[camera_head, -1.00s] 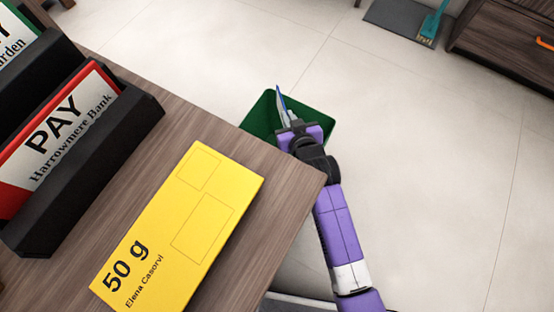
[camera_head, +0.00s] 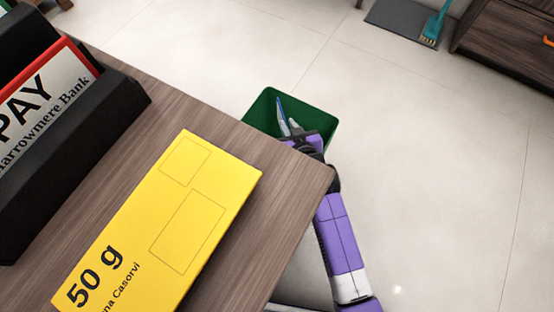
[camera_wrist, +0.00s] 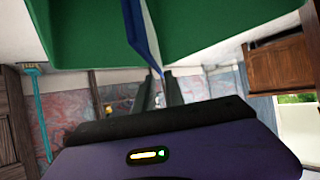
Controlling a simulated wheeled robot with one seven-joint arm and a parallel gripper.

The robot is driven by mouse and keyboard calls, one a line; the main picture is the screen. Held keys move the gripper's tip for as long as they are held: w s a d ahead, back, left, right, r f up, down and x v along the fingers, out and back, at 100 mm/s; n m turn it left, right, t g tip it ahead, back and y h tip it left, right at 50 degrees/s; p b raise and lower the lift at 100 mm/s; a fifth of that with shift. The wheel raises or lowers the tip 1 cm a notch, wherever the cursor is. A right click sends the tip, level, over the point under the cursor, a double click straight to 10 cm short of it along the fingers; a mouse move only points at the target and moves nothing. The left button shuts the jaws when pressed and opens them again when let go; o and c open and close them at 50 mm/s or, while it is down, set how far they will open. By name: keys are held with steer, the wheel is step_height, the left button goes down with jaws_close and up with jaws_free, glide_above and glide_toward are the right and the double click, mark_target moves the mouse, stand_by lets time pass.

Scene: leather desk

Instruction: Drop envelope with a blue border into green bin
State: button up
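The envelope with a blue border (camera_head: 281,112) shows nearly edge-on as a thin pale sliver with a blue edge, in front of the green bin's inside. The green bin (camera_head: 262,108) stands on the floor beyond the desk corner. My gripper (camera_head: 292,128) is at the bin's near side, over its opening as seen in the head view. In the wrist view the envelope (camera_wrist: 143,38) runs out from between my two grey fingertips, which are close together on its end, against the green bin (camera_wrist: 215,25). My gripper's finger bases are partly hidden in the head view.
The desk (camera_head: 285,215) has its corner beside my arm. A black holder (camera_head: 85,150) with a red-edged PAY envelope (camera_head: 45,110) stands at left. Light floor is clear right of the bin.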

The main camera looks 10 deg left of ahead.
steer(key=shift+o, duration=1)
steer(key=shift+p+v, duration=1.65)
steer(key=shift+v, duration=2.25)
steer(key=shift+w, duration=0.1)
